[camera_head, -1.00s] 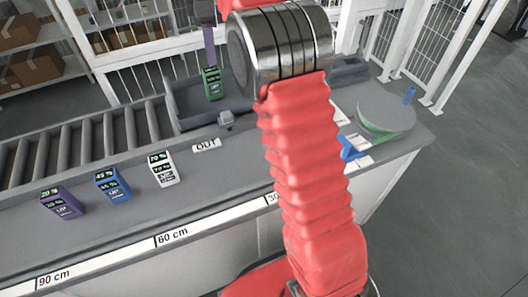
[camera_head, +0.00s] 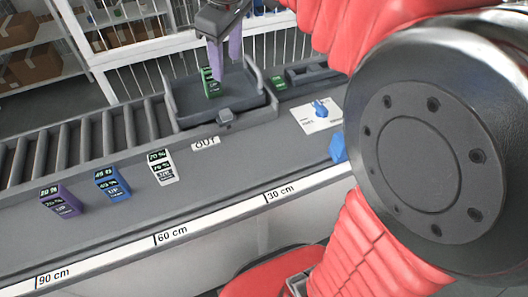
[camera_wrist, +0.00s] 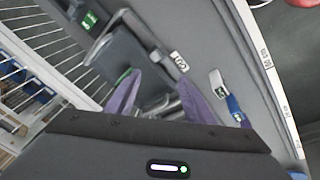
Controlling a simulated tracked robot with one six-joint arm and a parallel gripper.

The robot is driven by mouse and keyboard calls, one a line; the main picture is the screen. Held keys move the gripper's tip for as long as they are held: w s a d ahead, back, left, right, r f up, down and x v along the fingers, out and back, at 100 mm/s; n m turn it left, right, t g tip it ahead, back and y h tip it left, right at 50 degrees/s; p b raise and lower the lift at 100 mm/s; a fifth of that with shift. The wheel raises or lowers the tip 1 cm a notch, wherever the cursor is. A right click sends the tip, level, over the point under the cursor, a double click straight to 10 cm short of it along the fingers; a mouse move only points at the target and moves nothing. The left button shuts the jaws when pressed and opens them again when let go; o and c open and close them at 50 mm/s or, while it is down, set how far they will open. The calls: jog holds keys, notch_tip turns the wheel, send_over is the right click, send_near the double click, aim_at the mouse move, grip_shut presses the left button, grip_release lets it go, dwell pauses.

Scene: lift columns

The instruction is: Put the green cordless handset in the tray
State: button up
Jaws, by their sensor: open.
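The green cordless handset (camera_head: 210,84) stands in the dark grey tray (camera_head: 245,92), towards its left side, roughly upright. My gripper (camera_head: 226,58) is above the tray, just up and right of the handset. Its purple fingers are apart with nothing between them. In the wrist view my gripper (camera_wrist: 157,80) points over the tray (camera_wrist: 130,52). A sliver of green shows by the left finger there; most of the handset is hidden.
White (camera_head: 162,168), blue (camera_head: 112,184) and purple (camera_head: 60,201) handsets stand on the counter left of the OUT label (camera_head: 206,143). A roller conveyor (camera_head: 75,145) runs left of the tray. A white card with a blue knob (camera_head: 320,109) lies to the right.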

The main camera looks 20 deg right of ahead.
jog(key=s+f+m+t, duration=0.1)
jog(key=s+f+m, duration=0.3)
jog(key=s, duration=0.6)
jog(key=s+f+m+t, duration=0.1)
jog(key=s+f+m, duration=0.3)
jog(key=s, duration=0.7)
notch_tip(320, 180, down, 2)
jog(key=shift+t, duration=0.3)
